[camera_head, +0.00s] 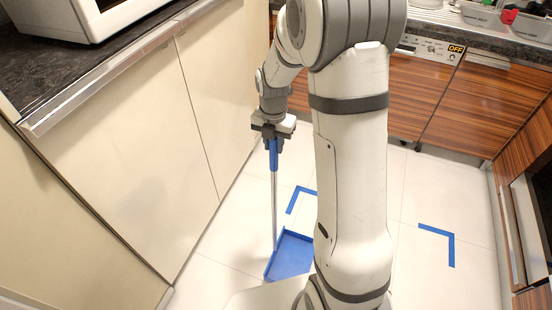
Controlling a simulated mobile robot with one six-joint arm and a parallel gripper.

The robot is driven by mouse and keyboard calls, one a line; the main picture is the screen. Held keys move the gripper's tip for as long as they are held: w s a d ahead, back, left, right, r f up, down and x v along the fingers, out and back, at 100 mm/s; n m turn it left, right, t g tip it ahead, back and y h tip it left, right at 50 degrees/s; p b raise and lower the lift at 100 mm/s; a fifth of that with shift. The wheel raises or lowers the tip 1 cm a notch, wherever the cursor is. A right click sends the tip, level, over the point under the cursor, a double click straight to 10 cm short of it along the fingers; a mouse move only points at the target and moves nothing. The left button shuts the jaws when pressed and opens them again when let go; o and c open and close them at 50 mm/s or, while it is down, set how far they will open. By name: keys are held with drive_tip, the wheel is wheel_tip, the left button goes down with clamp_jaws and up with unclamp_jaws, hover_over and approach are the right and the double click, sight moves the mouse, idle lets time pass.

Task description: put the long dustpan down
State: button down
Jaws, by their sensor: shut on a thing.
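The long dustpan has a blue pan (290,256), a thin grey pole and a blue handle grip at the top. My gripper (272,136) is shut on the blue grip, and the pole hangs upright below it. The pan is at floor level, just left of my arm; whether it touches the floor I cannot tell. My arm hides part of the pan's right side.
Blue tape corners mark the tiled floor behind the pan (298,196) and to the right (440,240). Cream cabinets (130,140) stand close on the left under a dark counter with a white appliance (95,15). Wood-grain cabinets (480,110) stand at the back and right.

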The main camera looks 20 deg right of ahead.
sight(274, 154)
drive_tip(key=shift+f, duration=2.25)
drive_tip(key=c, duration=1.6)
unclamp_jaws()
drive_tip(key=shift+f, duration=0.15)
drive_tip(key=o, duration=0.4)
drive_tip(key=shift+o, duration=0.2)
